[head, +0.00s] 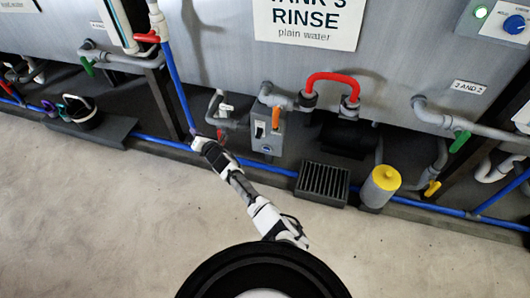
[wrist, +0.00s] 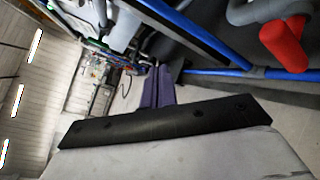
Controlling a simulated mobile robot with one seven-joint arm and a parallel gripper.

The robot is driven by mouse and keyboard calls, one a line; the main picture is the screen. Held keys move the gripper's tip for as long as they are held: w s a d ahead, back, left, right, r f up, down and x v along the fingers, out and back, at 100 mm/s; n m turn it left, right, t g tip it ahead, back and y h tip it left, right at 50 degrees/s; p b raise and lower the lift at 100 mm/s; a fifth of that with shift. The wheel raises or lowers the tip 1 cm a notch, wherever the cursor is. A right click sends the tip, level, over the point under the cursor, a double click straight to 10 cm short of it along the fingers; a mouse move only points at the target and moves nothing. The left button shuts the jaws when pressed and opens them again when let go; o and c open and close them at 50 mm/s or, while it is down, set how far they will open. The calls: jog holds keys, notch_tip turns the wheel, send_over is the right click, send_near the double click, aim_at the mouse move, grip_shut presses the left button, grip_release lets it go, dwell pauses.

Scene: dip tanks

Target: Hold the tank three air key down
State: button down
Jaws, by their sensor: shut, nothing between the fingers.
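The sign for tank three (head: 308,20) reads "Tank 3 rinse, plain water" at the top of the head view. Below it a grey control box (head: 267,133) carries a dark switch (head: 259,129) and a small blue button (head: 267,149). An orange lever (head: 275,118) stands by the box. I cannot read which of these is the air key. My gripper (head: 196,134) is left of the box, apart from it, near the blue pipe. In the wrist view its purple fingers (wrist: 158,88) are together and empty. The box cannot be made out there.
A floor grate (head: 322,184) and a yellow-topped canister (head: 381,186) stand below. Blue pipe (head: 176,83) runs down beside my arm. A red-handled valve (wrist: 285,45) shows in the wrist view. The pale floor (head: 110,215) is clear.

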jog(key=s+d+f+n+h+b, duration=0.1)
jog(key=s+d+f+h, duration=0.1)
jog(key=d+f, duration=0.9)
jog(key=s+d+f+n+g+h+b, duration=0.1)
jog(key=d+f+h, duration=0.3)
jog(key=d+f, duration=0.7)
jog(key=shift+s+d+n, duration=0.45)
jog(key=shift+d+n, duration=0.15)
jog(key=shift+d, duration=0.25)
